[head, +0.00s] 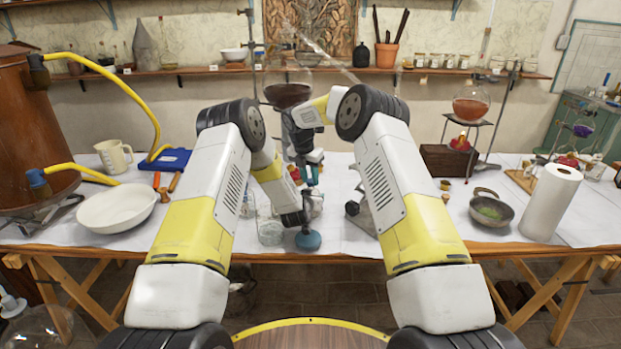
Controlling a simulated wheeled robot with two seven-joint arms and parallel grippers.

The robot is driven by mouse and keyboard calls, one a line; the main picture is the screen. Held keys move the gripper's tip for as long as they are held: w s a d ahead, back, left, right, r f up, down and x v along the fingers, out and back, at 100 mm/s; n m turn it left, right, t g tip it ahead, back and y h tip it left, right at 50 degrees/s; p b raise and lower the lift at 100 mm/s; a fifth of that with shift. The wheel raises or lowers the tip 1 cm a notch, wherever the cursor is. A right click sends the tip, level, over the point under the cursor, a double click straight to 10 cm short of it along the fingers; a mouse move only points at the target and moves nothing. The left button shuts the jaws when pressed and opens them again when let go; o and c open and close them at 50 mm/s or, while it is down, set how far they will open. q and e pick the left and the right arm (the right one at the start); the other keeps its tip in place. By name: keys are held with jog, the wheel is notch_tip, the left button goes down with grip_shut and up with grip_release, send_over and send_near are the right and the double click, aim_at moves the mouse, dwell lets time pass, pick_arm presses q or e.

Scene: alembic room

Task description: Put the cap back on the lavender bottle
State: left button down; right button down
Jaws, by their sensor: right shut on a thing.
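My right gripper (311,174) hangs above the middle of the table, past the bent right forearm. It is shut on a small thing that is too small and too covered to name. My left arm reaches down to the front middle of the table, and its dark end (294,217) is low there, below the right gripper. Its fingers cannot be made out. A round blue thing (308,240) is just below that end, near the table's front edge. I cannot pick out the lavender bottle or its cap with certainty; my arms hide much of this area.
The white-covered table (400,236) has clear room right of centre. A clear glass vessel (270,232) stands left of my left arm's end. A white bowl (117,208) is at left; a dark pan (491,209) and a paper roll (551,203) are at right. A flask (287,88) hangs behind my arms.

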jog(key=m, duration=0.3)
jog(key=shift+w+a+g+h, duration=0.15)
jog(key=shift+a+g+h, duration=0.1)
jog(key=shift+g+h, duration=0.05)
jog(key=m, duration=0.3)
jog(key=m+g, duration=0.1)
jog(key=shift+w+d+f+m+h, duration=0.15)
jog(key=shift+w+m+h, duration=0.15)
jog(key=shift+m+h, duration=0.1)
jog(key=shift+s+m, duration=0.15)
jog(key=shift+m, duration=0.65)
jog(key=c, duration=1.1)
grip_release()
jog(key=shift+o, duration=0.2)
jog(key=o, duration=0.5)
jog(key=shift+o, duration=0.2)
